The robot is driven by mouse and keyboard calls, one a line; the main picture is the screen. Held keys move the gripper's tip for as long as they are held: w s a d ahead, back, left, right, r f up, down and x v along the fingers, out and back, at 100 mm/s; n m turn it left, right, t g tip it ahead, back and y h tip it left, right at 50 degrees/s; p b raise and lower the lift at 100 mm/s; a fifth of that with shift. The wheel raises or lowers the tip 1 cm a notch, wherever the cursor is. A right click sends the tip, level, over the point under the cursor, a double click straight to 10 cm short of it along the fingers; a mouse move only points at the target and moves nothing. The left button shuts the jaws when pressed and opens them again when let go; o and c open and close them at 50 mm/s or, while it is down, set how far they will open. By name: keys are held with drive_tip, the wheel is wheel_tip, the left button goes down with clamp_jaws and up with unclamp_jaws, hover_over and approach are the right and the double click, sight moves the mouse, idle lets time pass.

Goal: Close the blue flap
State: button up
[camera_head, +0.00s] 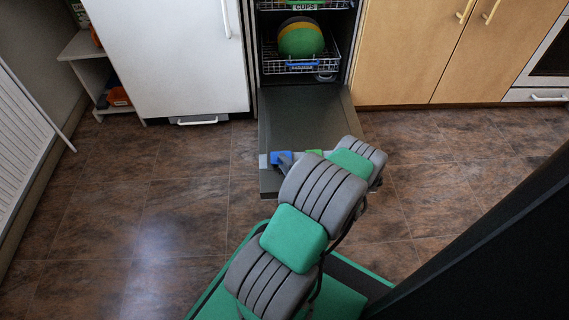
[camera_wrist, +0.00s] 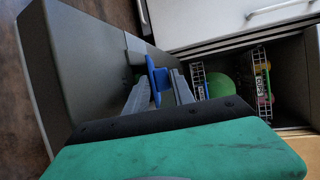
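The blue flap seems to be the blue handle piece (camera_head: 281,157) at the outer edge of a dark dishwasher door (camera_head: 300,108). The door is folded down, open, close to level above the floor. In the wrist view the blue piece (camera_wrist: 157,78) lies between the two grey fingers of my gripper (camera_wrist: 162,84). The fingers stand apart on either side of it, and whether they touch it is hard to tell. In the head view my arm hides most of my gripper and part of the door's right edge.
Inside the dishwasher, a lower rack (camera_head: 298,66) holds green, yellow and dark plates (camera_head: 301,40). An upper rack (camera_head: 303,6) is labelled CUPS. A white fridge (camera_head: 165,60) stands left and wooden cupboards (camera_head: 440,55) stand right. The floor (camera_head: 130,215) at left is clear.

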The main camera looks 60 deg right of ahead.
drive_tip(key=shift+o, duration=1.2)
drive_tip(key=shift+s, duration=0.1)
drive_tip(key=p+v, duration=0.3)
drive_tip(key=v, duration=0.4)
drive_tip(key=shift+s+r, duration=0.15)
drive_tip(key=shift+s+a, duration=0.15)
drive_tip(key=shift+a, duration=0.05)
drive_tip(key=shift+c, duration=0.4)
